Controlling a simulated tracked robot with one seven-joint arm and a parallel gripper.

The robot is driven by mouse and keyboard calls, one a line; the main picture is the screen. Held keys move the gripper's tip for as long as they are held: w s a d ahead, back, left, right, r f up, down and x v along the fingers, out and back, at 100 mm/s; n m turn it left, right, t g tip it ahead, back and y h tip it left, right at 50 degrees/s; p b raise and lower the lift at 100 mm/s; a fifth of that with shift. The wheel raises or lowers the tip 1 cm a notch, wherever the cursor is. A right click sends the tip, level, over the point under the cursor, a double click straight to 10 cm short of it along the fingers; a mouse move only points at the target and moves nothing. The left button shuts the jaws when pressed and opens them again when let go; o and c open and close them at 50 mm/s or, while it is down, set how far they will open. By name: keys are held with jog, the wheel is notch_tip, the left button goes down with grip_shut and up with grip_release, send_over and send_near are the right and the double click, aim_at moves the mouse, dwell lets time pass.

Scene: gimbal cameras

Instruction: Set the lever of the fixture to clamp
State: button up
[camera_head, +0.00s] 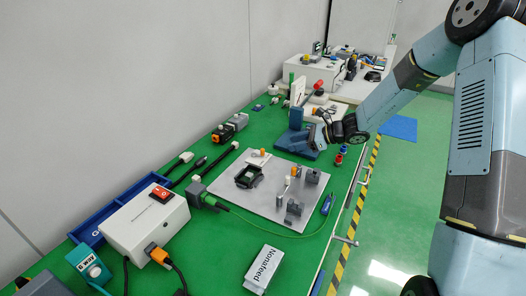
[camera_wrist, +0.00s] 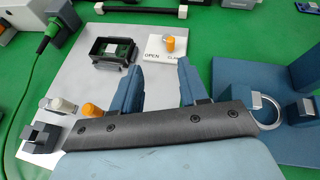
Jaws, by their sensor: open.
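The fixture is a grey plate (camera_head: 240,200) on the green table, also in the wrist view (camera_wrist: 85,75).
A second orange knob (camera_wrist: 92,110) and grey blocks (camera_head: 294,207) stand on the plate. A blue stand (camera_head: 296,138) is beyond the plate. A white switch box (camera_head: 146,222), a "Nonafeed" box (camera_head: 264,270) and a blue screwdriver (camera_head: 327,204) lie around it.

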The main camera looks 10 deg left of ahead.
aim_at(262, 149)
jog(key=shift+w+a+f+m, duration=0.2)
jog(key=shift+w+f+m, duration=0.25)
jog(key=shift+f, duration=0.2)
jog(key=shift+w+a+f+m, duration=0.15)
jog(key=shift+w+f+m, duration=0.25)
jog(key=shift+f, duration=0.2)
jog(key=shift+a+f+t+y, duration=0.15)
jog(key=shift+a+t+y, duration=0.05)
jog(key=shift+t+y, duration=0.1)
jog(key=x, duration=1.3)
jog(key=shift+a, duration=0.15)
jog(key=shift+c, duration=0.2)
grip_shut()
